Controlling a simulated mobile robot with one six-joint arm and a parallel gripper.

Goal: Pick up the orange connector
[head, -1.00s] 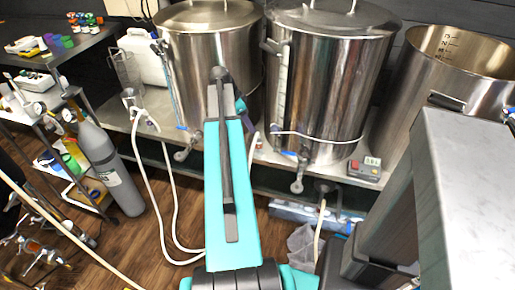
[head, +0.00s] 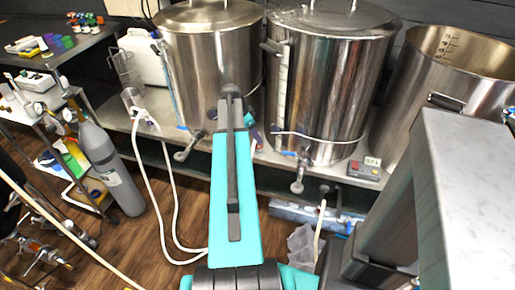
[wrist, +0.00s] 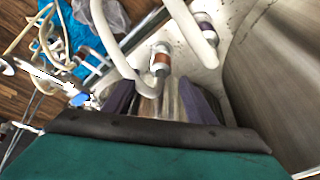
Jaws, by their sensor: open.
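The orange connector (wrist: 161,60) shows in the wrist view just above centre, as a short fitting with an orange-brown band and a pale end. It lies on or close to a pale, dark-speckled surface. My gripper (wrist: 158,97) is open, with its two dark fingers apart below the connector in the picture. The connector lies ahead of the gap between the fingertips and is not gripped. A white hose (wrist: 125,74) curves beside the connector and into the space near the fingers. In the head view I cannot make out the connector, and my arm hides most of the gripper.
A similar fitting with a purple band (wrist: 205,27) sits to the upper right, with another white hose close to it. A steel vessel wall (wrist: 285,85) fills the right side. In the head view, large steel kettles (head: 330,85) stand on the bench behind my arm.

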